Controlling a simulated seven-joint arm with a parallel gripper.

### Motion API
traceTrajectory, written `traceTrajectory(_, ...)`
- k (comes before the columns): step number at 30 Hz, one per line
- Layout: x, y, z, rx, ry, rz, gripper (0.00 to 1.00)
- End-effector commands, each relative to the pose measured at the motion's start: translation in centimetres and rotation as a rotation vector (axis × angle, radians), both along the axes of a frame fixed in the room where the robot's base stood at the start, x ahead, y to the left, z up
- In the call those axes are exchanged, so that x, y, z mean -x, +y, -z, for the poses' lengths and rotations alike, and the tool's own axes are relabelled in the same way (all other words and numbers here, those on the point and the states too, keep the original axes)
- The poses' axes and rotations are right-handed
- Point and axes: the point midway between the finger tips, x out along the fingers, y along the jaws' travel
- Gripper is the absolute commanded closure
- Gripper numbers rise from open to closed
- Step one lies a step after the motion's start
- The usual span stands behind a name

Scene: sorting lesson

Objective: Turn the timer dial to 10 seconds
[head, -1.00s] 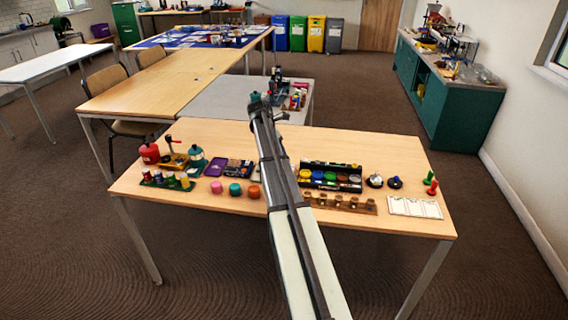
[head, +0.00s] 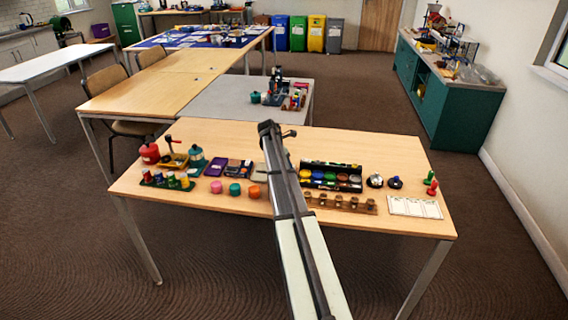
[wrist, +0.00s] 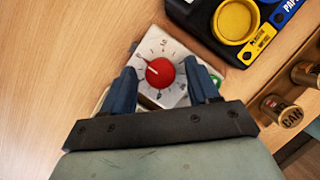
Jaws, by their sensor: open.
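The timer shows in the wrist view as a white square face with dark marks around a red dial (wrist: 160,73). The dial has a pale pointer line aimed toward the left of the picture; the marks are too small to read surely. My gripper (wrist: 160,68) is open, with one dark blue finger on each side of the dial. I cannot tell whether either finger touches it. The fingers cover parts of the timer's sides. In the head view my arm hides the timer and the gripper.
A black tray with coloured round pots (head: 331,177) stands right of my arm, and its corner is close to the timer in the wrist view. A wooden rack (head: 341,203) lies in front of it. Pink, teal and orange pieces (head: 235,189) stand to the left.

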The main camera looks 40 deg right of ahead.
Motion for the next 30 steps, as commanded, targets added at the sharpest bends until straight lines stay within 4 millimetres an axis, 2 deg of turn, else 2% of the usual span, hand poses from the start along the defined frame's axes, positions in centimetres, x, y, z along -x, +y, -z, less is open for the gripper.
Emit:
traceTrajectory(2,0.0,0.01,-0.01,0.0,0.0,0.0,0.43)
traceTrajectory(18,-0.01,0.03,-0.02,0.0,0.0,0.0,0.95)
traceTrajectory(30,-0.19,0.0,-0.02,0.001,0.001,0.086,0.95)
